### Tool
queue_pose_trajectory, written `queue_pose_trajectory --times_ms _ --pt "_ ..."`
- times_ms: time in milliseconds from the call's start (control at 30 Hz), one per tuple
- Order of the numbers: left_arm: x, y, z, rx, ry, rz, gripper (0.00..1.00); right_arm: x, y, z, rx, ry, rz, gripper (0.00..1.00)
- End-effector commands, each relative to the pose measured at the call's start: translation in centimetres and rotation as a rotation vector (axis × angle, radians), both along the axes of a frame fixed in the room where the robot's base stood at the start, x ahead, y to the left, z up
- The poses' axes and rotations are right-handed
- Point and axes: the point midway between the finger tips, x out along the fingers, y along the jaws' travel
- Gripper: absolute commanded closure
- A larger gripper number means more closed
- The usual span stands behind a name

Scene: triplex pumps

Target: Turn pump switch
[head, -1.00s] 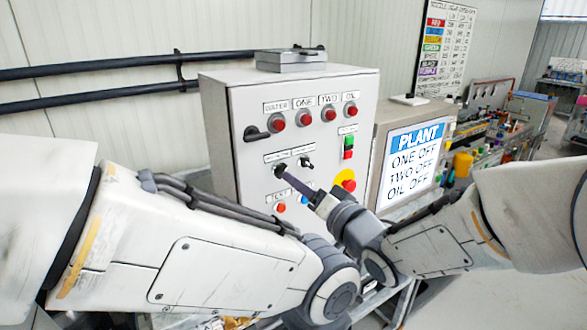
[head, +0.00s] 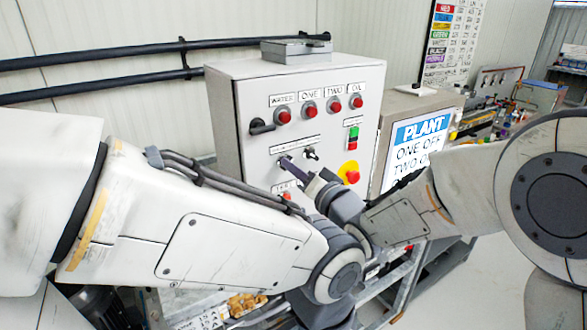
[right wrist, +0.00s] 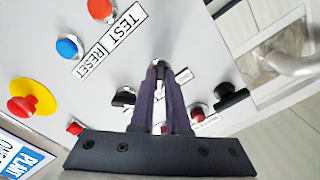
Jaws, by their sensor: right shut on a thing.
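The pump control cabinet (head: 252,125) is a pale grey box with labelled switches and lamps on its front. My right gripper (head: 286,163) reaches it from the lower right. In the right wrist view my right gripper (right wrist: 159,68) has its two dark fingers converging at the tips, shut on the left black switch (right wrist: 158,63). The fingers mostly hide this switch and its label. A second black switch (head: 311,153) is just to its right in the head view, free; it also shows in the right wrist view (right wrist: 123,97). My left gripper is out of view.
Red lamps (head: 309,108) line the cabinet top. A black door handle (head: 261,127) and a red-and-yellow emergency stop (head: 350,173) flank the switches. A blue button (right wrist: 67,47) is near the fingers. The screen (head: 418,145) reads PLANT, ONE OFF; lower lines are partly covered.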

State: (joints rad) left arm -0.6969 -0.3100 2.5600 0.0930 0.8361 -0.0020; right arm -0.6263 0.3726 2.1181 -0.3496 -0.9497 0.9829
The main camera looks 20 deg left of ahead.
Motion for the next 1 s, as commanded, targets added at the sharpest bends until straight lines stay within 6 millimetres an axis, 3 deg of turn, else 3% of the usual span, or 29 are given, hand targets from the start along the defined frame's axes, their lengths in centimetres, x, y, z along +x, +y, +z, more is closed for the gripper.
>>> queue_pose_trajectory --times_ms 267,700,1000 --pt "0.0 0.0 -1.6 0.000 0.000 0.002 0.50 0.0 -0.1 -0.3 -0.045 -0.063 -0.002 1.00" --pt "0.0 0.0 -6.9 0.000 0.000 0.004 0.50 0.1 -0.1 -0.5 -0.255 -0.335 -0.003 1.00" --pt "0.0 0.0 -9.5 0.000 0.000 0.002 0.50 0.1 -0.1 -0.3 -0.389 -0.502 -0.003 1.00"
